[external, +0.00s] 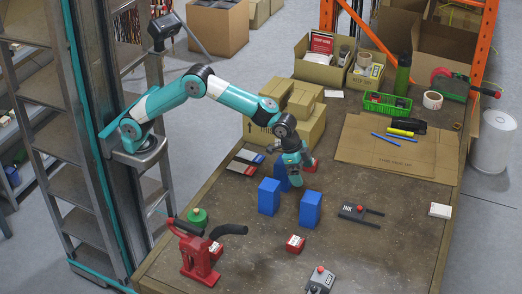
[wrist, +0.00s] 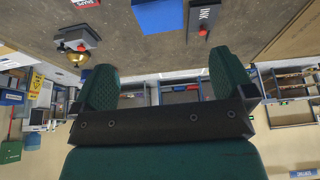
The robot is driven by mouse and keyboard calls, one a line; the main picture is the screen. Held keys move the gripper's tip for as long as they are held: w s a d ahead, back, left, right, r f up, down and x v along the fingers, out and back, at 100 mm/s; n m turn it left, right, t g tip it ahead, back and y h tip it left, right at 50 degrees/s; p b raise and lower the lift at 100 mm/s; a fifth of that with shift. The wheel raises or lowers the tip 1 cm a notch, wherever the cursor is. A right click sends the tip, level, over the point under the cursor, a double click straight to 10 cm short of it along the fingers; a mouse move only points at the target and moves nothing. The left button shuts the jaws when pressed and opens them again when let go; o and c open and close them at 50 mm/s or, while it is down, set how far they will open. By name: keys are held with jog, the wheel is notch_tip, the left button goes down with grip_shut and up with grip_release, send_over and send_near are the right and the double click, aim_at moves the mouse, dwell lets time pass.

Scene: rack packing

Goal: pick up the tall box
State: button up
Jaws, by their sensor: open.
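Three blue boxes stand upright on the brown table in the external view: one at the front right (external: 310,209), one at the front left (external: 268,198), and one partly hidden behind my gripper (external: 280,172). They look alike; I cannot tell which is the tall box. My gripper (external: 296,180) is above the table close to these boxes, with its fingertips small and hard to make out. In the wrist view, its two dark green fingers (wrist: 160,82) are spread with nothing between them. Part of a blue box (wrist: 158,15) shows beyond them at the top edge.
Cardboard boxes (external: 300,130) are stacked behind. Flat cardboard (external: 385,160) covers the right rear.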

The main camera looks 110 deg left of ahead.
aim_at(310, 196)
jog(key=p+x, duration=0.1)
jog(key=x, duration=0.6)
jog(key=shift+w+f, duration=0.1)
jog(key=shift+f, duration=0.1)
jog(key=shift+s+p+x, duration=0.2)
jog(key=shift+p+x, duration=0.15)
jog(key=shift+x, duration=1)
jog(key=shift+s+p+x, duration=0.2)
jog(key=shift+p+x, duration=0.15)
jog(key=shift+x, duration=1.05)
jog(key=shift+a+f, duration=0.1)
jog(key=shift+f, duration=0.05)
jog(key=shift+c, duration=0.5)
jog(key=c, duration=1.1)
